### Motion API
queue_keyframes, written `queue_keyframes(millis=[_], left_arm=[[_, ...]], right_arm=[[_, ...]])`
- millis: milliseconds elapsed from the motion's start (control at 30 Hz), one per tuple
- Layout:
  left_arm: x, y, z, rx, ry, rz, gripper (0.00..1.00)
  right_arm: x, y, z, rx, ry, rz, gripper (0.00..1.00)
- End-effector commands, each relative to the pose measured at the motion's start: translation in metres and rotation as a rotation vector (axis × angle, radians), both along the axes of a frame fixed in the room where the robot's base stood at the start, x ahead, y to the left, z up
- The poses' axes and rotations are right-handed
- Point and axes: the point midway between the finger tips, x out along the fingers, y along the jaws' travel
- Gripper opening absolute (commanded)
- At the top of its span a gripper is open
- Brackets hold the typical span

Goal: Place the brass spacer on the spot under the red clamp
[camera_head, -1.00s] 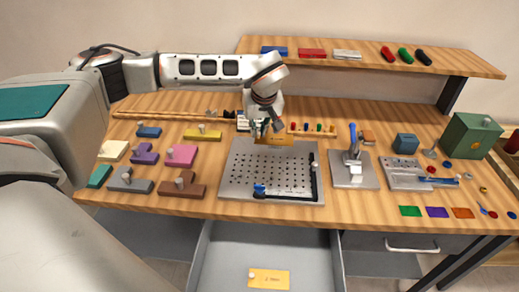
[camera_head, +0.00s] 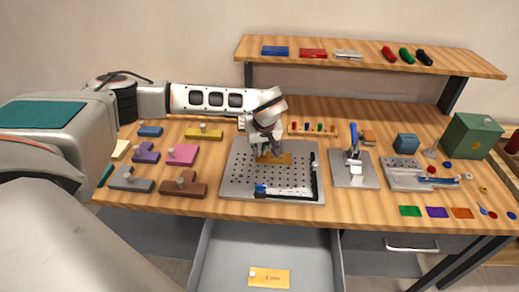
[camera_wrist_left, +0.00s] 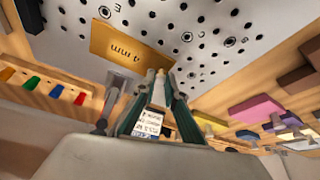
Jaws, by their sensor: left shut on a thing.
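The brass spacer (camera_head: 274,159) is a flat yellow plate over the perforated grey plate (camera_head: 236,180). Its marking looks upside down in the left wrist view (camera_wrist_left: 128,48). My left gripper (camera_head: 270,150) is shut on its pale knob (camera_wrist_left: 160,78), with teal finger pads either side. I cannot tell whether the spacer touches the grey plate. I cannot make out a red clamp for certain. A small red knob (camera_head: 431,168) shows on the right-hand fixture. My right gripper is not in view.
A black rail with a blue piece (camera_head: 260,190) borders the grey plate's front. A blue-handled clamp (camera_head: 353,138) stands on a plate to the right. Coloured blocks, including a pink one (camera_head: 182,154), lie left. The open drawer (camera_head: 220,268) holds another yellow plate (camera_head: 269,279).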

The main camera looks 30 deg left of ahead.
Motion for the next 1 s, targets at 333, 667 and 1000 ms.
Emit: queue_keyframes(millis=[333,667,1000], left_arm=[[0.0,0.0,-0.001,0.001,0.001,0.0,0.28],[-0.003,-0.004,0.018,0.001,-0.005,-0.002,0.28],[-0.023,-0.022,0.082,0.001,-0.005,-0.002,0.28]], right_arm=[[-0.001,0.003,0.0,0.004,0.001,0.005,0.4],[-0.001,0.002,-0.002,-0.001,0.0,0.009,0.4],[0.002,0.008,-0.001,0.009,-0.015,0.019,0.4]])
